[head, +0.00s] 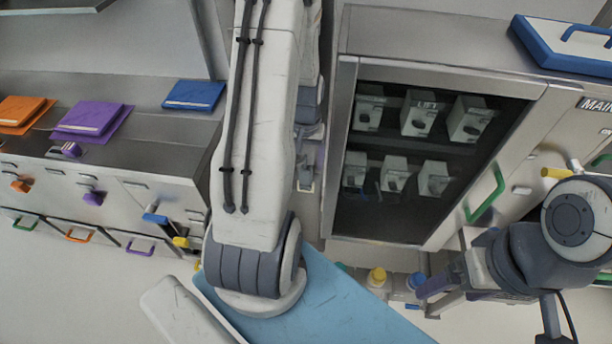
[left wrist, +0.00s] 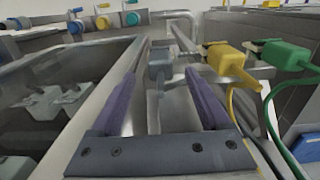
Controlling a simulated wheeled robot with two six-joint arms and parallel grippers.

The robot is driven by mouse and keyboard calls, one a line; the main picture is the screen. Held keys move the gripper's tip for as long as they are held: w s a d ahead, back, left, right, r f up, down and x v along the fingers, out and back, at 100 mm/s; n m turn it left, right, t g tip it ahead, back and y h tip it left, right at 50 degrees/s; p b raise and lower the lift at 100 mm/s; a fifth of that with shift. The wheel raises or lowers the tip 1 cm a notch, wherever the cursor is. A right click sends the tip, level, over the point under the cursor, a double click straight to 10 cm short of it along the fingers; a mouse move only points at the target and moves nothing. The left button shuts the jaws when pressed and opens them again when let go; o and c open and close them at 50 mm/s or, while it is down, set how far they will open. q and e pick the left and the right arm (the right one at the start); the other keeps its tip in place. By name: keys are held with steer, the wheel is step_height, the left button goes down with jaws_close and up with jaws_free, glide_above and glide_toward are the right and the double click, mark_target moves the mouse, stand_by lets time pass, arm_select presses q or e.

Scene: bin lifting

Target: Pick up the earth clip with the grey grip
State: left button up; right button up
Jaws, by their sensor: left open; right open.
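The earth clip with the grey grip (left wrist: 160,62) shows in the left wrist view, just beyond and between my left fingertips, on a metal rail. My left gripper (left wrist: 161,76) is open, with a purple finger on each side of the clip's line. I cannot tell whether a finger touches it. A yellow clip (left wrist: 226,62) and a green clip (left wrist: 286,54) with cables sit to its right. In the head view my left gripper is mostly hidden behind my arm. My right gripper (head: 436,286) is open and empty at the lower right.
A dark-windowed cabinet (head: 342,130) holding several white boxes stands right of my left arm; its frame passes close left of the gripper in the wrist view. Coloured bottles (head: 377,276) stand below it. A drawer counter (head: 150,150) with folders is at the left.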

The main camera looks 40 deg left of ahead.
mark_target(305, 169)
arm_select(q)
steer(key=shift+a+f+p, duration=0.1)
steer(key=shift+f+p, duration=0.4)
steer(key=shift+f, duration=1.7)
jaws_close()
steer(key=shift+r, duration=0.1)
step_height(305, 169, up, 10)
steer(key=shift+f+b, duration=0.1)
steer(key=shift+b, duration=0.65)
